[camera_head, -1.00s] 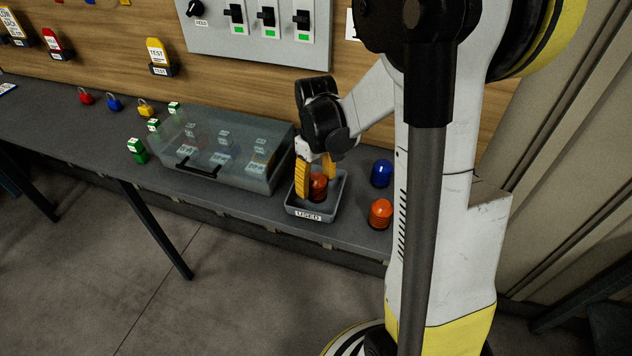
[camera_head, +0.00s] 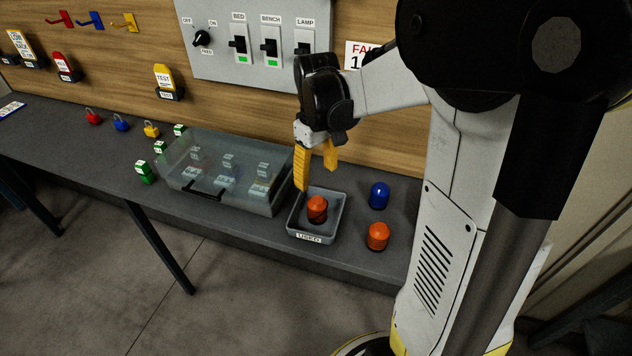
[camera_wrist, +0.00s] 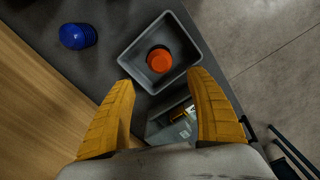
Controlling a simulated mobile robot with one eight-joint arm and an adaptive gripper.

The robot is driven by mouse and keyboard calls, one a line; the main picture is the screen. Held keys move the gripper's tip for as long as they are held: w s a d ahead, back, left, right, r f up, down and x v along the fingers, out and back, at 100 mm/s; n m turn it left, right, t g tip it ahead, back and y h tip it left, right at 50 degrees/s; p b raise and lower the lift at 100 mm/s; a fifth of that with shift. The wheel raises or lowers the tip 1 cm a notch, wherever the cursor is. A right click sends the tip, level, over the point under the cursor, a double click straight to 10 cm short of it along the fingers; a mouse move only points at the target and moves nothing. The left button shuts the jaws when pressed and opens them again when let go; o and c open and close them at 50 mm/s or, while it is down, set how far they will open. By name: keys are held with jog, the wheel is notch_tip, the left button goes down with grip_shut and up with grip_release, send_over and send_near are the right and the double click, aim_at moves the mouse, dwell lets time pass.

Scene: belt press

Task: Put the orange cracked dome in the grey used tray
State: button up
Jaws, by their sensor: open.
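An orange dome (camera_head: 317,208) stands upright inside the grey tray labelled USED (camera_head: 309,238). In the wrist view the orange dome (camera_wrist: 160,59) lies within the walls of the grey tray (camera_wrist: 134,55), apart from my fingers. A second orange dome (camera_head: 377,236) stands on the bench to the right of the tray. I cannot make out a crack on either dome. My gripper (camera_head: 316,183) is open and empty above the tray's back left side. It also shows in the wrist view (camera_wrist: 166,105), its two yellow fingers spread wide.
A blue dome (camera_head: 379,195) stands right of the tray and shows in the wrist view (camera_wrist: 77,36). A clear-lidded box (camera_head: 225,165) stands left of the tray. Small padlocks (camera_head: 121,122) and green-and-white boxes (camera_head: 144,172) lie farther left. A switch panel (camera_head: 255,35) is on the wall.

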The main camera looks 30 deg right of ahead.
jog(key=s+a+r+m+t, duration=0.2)
jog(key=s+a+r+t, duration=0.5)
jog(key=s+a, duration=0.4)
jog(key=shift+a+r, duration=0.3)
jog(key=shift+a, duration=0.9)
jog(key=shift+s, duration=0.1)
